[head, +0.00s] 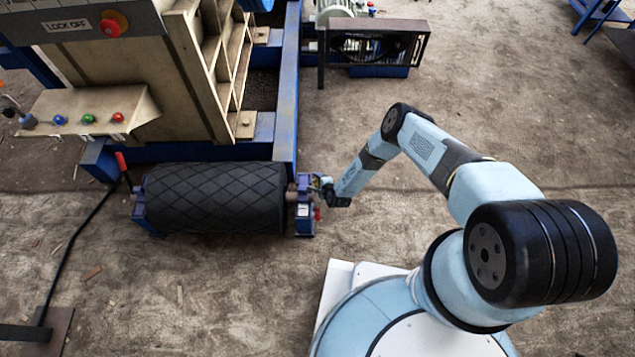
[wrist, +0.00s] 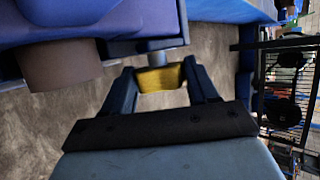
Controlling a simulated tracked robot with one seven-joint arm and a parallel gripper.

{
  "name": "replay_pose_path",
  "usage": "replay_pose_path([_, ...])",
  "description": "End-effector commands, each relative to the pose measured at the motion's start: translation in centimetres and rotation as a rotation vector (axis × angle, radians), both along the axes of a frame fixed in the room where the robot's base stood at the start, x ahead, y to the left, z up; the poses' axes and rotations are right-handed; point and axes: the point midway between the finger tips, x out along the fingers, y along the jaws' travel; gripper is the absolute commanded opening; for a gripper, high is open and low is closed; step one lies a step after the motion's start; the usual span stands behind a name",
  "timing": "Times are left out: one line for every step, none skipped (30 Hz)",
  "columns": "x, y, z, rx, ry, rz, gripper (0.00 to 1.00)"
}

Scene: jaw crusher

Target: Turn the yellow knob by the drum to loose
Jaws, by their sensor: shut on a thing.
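The yellow knob (wrist: 160,78) sits on a short grey stem under a blue bracket (wrist: 140,50) in the wrist view. My gripper (wrist: 162,85) has one finger on each side of the knob and is shut on it. In the head view my gripper (head: 322,186) is at the right end of the black drum (head: 215,198), by its blue end bracket (head: 304,213). The knob is too small in the head view to tell its setting, and I cannot read any loose mark.
The crusher's beige body (head: 140,75) stands behind the drum, with a button panel (head: 90,110) and a red lock-off knob (head: 113,23). A caged motor unit (head: 372,45) stands at the back. The floor right of the drum is clear apart from my arm.

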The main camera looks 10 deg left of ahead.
Motion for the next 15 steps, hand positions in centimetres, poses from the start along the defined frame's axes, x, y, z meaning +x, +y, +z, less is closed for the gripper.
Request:
replay_pose_path([-0.33, -0.15, -0.28, -0.002, -0.013, 0.005, 0.28])
replay_pose_path([-0.34, -0.15, -0.30, 0.000, -0.024, 0.005, 0.28])
replay_pose_path([-0.34, -0.16, -0.32, 0.004, -0.036, 0.004, 0.28])
replay_pose_path([-0.35, -0.16, -0.33, 0.005, -0.047, 0.006, 0.28])
replay_pose_path([-0.38, -0.17, -0.35, 0.007, -0.056, 0.005, 0.28])
replay_pose_path([-0.42, -0.16, -0.37, 0.010, -0.069, 0.007, 0.28])
replay_pose_path([-0.40, -0.18, -0.38, 0.013, -0.079, 0.005, 0.28])
replay_pose_path([-0.42, -0.18, -0.39, 0.015, -0.089, 0.005, 0.28])
replay_pose_path([-0.43, -0.19, -0.41, 0.018, -0.101, 0.006, 0.28])
replay_pose_path([-0.42, -0.17, -0.40, 0.020, -0.110, 0.005, 0.28])
replay_pose_path([-0.42, -0.21, -0.45, 0.021, -0.118, 0.005, 0.28])
replay_pose_path([-0.43, -0.18, -0.44, 0.025, -0.130, 0.005, 0.28])
replay_pose_path([-0.42, -0.24, -0.48, 0.026, -0.137, 0.005, 0.28])
replay_pose_path([-0.45, -0.21, -0.48, 0.029, -0.143, 0.005, 0.28])
replay_pose_path([-0.44, -0.26, -0.50, 0.029, -0.154, 0.005, 0.28])
